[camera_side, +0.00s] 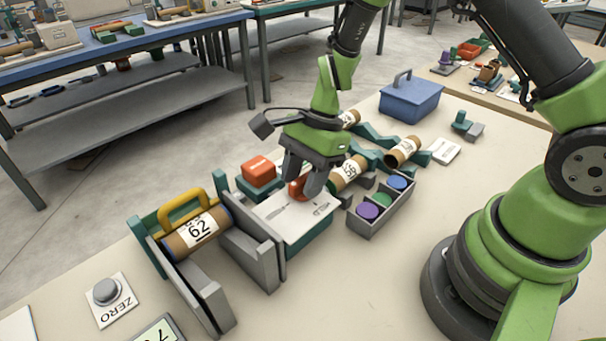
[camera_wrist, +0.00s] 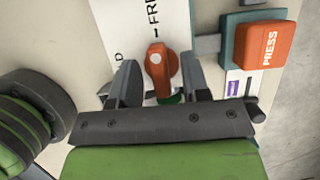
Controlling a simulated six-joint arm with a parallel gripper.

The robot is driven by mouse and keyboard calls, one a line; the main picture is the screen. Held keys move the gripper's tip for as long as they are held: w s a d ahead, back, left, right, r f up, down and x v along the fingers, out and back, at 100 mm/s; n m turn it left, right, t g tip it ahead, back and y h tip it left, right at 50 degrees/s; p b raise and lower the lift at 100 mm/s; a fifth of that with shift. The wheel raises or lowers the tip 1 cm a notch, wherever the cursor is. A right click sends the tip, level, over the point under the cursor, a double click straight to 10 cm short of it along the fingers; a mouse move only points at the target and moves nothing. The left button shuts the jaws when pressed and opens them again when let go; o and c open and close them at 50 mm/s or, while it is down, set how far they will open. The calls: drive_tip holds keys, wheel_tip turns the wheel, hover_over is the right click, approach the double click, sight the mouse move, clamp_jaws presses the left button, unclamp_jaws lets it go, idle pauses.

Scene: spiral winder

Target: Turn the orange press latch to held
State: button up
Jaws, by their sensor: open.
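The orange press latch (camera_side: 297,188) is a small knob on a white plate (camera_side: 268,208) atop a teal block. In the wrist view the latch (camera_wrist: 160,70) has a white dot near its upper end. Lettering beside it reads "FRE", partly cut off, and a lone "D" shows to the left. My gripper (camera_side: 303,178) points down over the plate, and in the wrist view its open fingers (camera_wrist: 160,78) stand on either side of the latch, with gaps visible. In the side view the fingers partly hide the latch.
An orange PRESS block (camera_side: 258,171) stands close beside the plate. A tube marked 62 (camera_side: 198,234) lies in a grey cradle under a yellow handle (camera_side: 184,208). A tray of coloured discs (camera_side: 379,215) and more tubes (camera_side: 403,151) are nearby.

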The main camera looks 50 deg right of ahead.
clamp_jaws()
idle(0.3)
drive_tip(key=n+g, duration=0.1)
drive_tip(key=n, duration=0.3)
drive_tip(key=shift+w+n+g, duration=0.1)
drive_tip(key=shift+n+g, duration=0.3)
drive_tip(key=n+g+h, duration=0.1)
drive_tip(key=n, duration=0.3)
drive_tip(key=shift+a, duration=0.1)
drive_tip(key=n+h, duration=0.1)
drive_tip(key=n, duration=0.1)
drive_tip(key=n+g, duration=0.1)
drive_tip(key=n, duration=0.2)
drive_tip(key=shift+a+h, duration=0.1)
drive_tip(key=shift+h, duration=0.3)
drive_tip(key=shift+n+g+h, duration=0.4)
drive_tip(key=shift+n+h, duration=0.3)
drive_tip(key=shift+n, duration=1.3)
